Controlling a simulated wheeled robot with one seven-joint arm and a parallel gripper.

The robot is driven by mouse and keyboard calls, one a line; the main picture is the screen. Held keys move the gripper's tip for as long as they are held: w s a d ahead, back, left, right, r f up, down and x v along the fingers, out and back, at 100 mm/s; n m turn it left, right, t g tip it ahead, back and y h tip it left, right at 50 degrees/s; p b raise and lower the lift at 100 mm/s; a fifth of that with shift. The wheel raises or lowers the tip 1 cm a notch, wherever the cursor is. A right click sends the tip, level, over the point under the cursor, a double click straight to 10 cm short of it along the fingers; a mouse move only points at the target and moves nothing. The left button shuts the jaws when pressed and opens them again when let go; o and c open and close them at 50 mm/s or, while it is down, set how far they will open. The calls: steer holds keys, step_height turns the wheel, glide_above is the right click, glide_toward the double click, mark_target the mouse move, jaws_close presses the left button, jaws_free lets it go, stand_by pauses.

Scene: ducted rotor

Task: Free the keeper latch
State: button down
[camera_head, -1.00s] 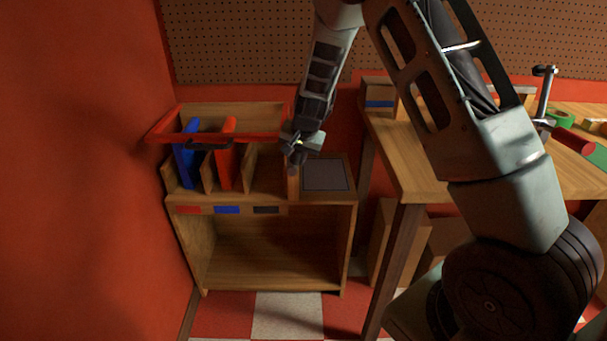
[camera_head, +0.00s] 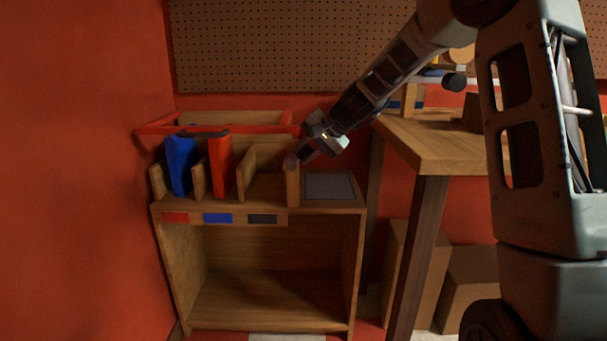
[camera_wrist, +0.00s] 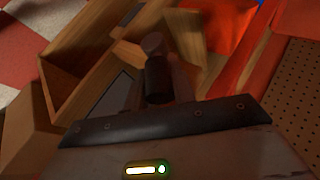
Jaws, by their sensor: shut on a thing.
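The red keeper frame (camera_head: 270,130) lies across the top of a wooden slotted rack, with a dark grip (camera_head: 203,134) at its front. The latch seems to be at its right end, by a short wooden post (camera_head: 293,185), but my gripper hides it. My gripper (camera_head: 304,152) is at the top of that post and is shut on a small part there. In the wrist view a dark cylinder with a rounded brownish end (camera_wrist: 155,75) stands just beyond the gripper body; I cannot tell exactly what it is.
A blue panel (camera_head: 181,165) and a red panel (camera_head: 221,165) stand in the rack slots. A grey pad (camera_head: 329,186) lies right of the post. A wooden table (camera_head: 440,145) stands close on the right. The cabinet below has an open, empty shelf (camera_head: 270,295).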

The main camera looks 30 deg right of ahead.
steer(key=shift+s+d+f+t+y+b, duration=0.1)
steer(key=shift+f+t+y+b, duration=0.25)
steer(key=shift+b, duration=1)
steer(key=shift+s+d+f+t+y+b, duration=0.1)
steer(key=shift+f+t+y+b, duration=0.25)
steer(key=shift+b, duration=1)
steer(key=shift+m+b, duration=0.3)
steer(key=shift+b, duration=0.2)
steer(key=shift+t+y+b, duration=0.3)
steer(key=shift+y+b, duration=0.1)
steer(key=shift+b, duration=0.75)
steer(key=c, duration=1.2)
jaws_free()
steer(key=shift+r, duration=0.1)
steer(key=shift+o, duration=0.2)
steer(key=shift+d+r, duration=0.1)
steer(key=shift+d, duration=0.05)
steer(key=p+v, duration=0.2)
steer(key=v, duration=0.5)
steer(key=shift+s+p, duration=0.2)
steer(key=shift+p, duration=0.1)
